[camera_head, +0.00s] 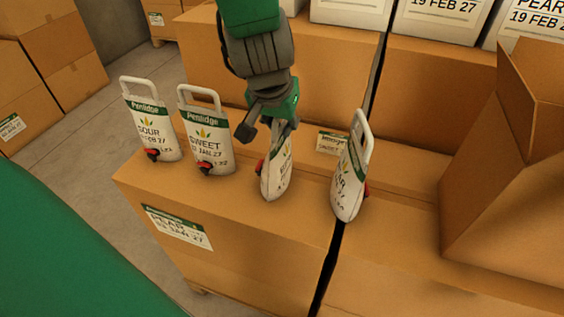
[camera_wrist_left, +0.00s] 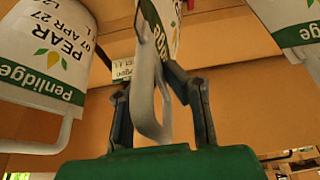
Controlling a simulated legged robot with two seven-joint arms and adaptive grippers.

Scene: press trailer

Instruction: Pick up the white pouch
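Several white pouches with green Penlidge bands, red taps and loop handles stand in a row on a cardboard box in the head view: a SOUR pouch (camera_head: 152,130), a SWEET pouch (camera_head: 208,143), a third pouch (camera_head: 276,172) and a tilted fourth pouch (camera_head: 348,183). My left gripper (camera_head: 268,122) is over the top of the third pouch and hides its handle. In the left wrist view, the open fingers (camera_wrist_left: 160,105) stand on either side of a white handle (camera_wrist_left: 152,95), with gaps showing. My right gripper is not in view.
A PEAR pouch (camera_wrist_left: 45,50) is close on the left in the wrist view, and another pouch (camera_wrist_left: 292,25) is at upper right. Large boxes (camera_head: 420,95) stand behind the row. An open carton (camera_head: 510,180) stands at right.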

